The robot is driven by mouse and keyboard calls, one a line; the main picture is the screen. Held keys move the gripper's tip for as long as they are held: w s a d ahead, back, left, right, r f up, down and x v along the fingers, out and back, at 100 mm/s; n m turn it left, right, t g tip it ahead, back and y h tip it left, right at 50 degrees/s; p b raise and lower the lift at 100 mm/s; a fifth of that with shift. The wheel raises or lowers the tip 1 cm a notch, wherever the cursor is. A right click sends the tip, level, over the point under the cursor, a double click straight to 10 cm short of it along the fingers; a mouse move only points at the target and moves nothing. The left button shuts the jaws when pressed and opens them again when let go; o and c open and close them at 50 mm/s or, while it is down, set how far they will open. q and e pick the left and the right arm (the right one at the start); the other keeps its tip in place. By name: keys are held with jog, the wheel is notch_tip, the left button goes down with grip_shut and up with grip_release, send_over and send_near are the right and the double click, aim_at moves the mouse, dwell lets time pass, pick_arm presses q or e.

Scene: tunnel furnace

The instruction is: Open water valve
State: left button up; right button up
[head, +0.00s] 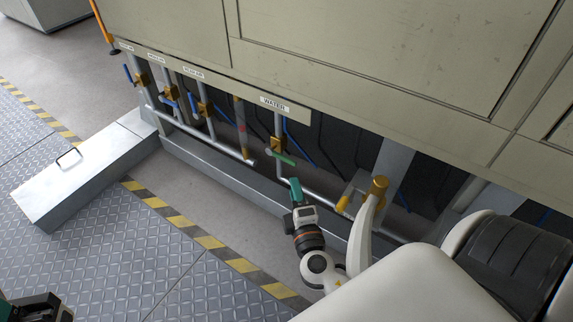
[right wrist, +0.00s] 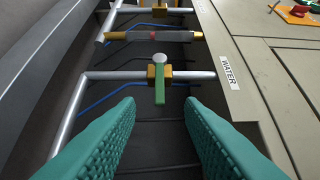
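The water valve has a brass body (head: 277,145) on a vertical grey pipe below the WATER label (head: 274,103). Its green lever handle (head: 284,159) points across the pipe. In the right wrist view the green handle (right wrist: 160,90) lies crosswise to the pipe, in front of the brass body (right wrist: 152,75). My right gripper (head: 294,184) is just below the handle in the head view. Its two teal fingers (right wrist: 160,106) are spread apart, with the handle ahead of and between them, apparently untouched. My left gripper (head: 38,306) shows only partly at the bottom left corner; its fingers are unclear.
Several other pipes with brass valves and blue handles (head: 170,93) stand left of the water valve. The beige furnace panel (head: 370,70) overhangs the pipes. A metal sill (head: 225,172) runs along the floor in front. A grey metal box (head: 85,172) lies at left.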

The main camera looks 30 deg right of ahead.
aim_at(287, 162)
jog(key=x, duration=1.1)
jog(key=shift+c, duration=0.2)
grip_shut()
